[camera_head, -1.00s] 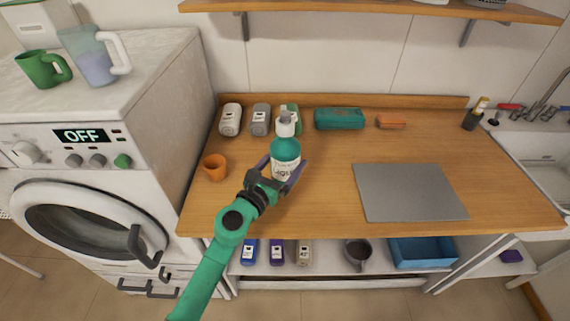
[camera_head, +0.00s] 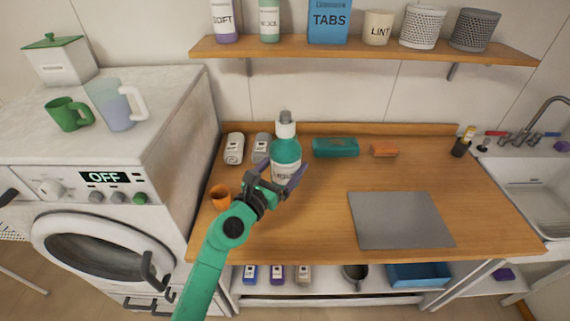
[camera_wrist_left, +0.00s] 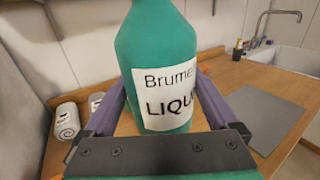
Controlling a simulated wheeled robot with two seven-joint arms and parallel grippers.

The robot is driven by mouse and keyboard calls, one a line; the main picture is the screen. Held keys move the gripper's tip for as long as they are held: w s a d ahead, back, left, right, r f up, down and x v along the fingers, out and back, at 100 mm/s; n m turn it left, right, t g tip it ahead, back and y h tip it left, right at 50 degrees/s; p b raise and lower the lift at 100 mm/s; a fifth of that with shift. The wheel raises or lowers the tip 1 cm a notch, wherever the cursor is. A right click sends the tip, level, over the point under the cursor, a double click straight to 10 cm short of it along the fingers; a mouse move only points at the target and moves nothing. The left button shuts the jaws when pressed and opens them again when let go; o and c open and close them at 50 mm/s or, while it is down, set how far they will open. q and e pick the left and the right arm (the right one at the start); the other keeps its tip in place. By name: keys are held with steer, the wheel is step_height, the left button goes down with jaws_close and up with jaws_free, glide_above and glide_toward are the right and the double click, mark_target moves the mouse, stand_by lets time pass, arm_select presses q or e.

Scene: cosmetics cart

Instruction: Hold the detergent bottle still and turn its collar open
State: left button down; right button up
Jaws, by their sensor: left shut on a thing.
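The detergent bottle (camera_head: 285,158) is teal with a white label, a white collar (camera_head: 285,130) and a grey tip. It is upright and appears held above the wooden counter. My left gripper (camera_head: 275,181) is shut around its lower body, one finger on each side. In the left wrist view the bottle (camera_wrist_left: 165,45) fills the middle, with its label reading "Brume LIQU…" facing the camera. Its top is out of that view, and its base is hidden behind the gripper (camera_wrist_left: 163,105). My right gripper is not in view.
A shelf (camera_head: 370,47) hangs above; a washer stands left. The counter's front middle is clear.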

arm_select(q)
step_height(320, 180, down, 19)
steer(key=b, duration=1.6)
steer(key=shift+w+r, duration=0.1)
steer(key=shift+r, duration=0.1)
steer(key=shift+f+b, duration=0.25)
steer(key=shift+b, duration=0.05)
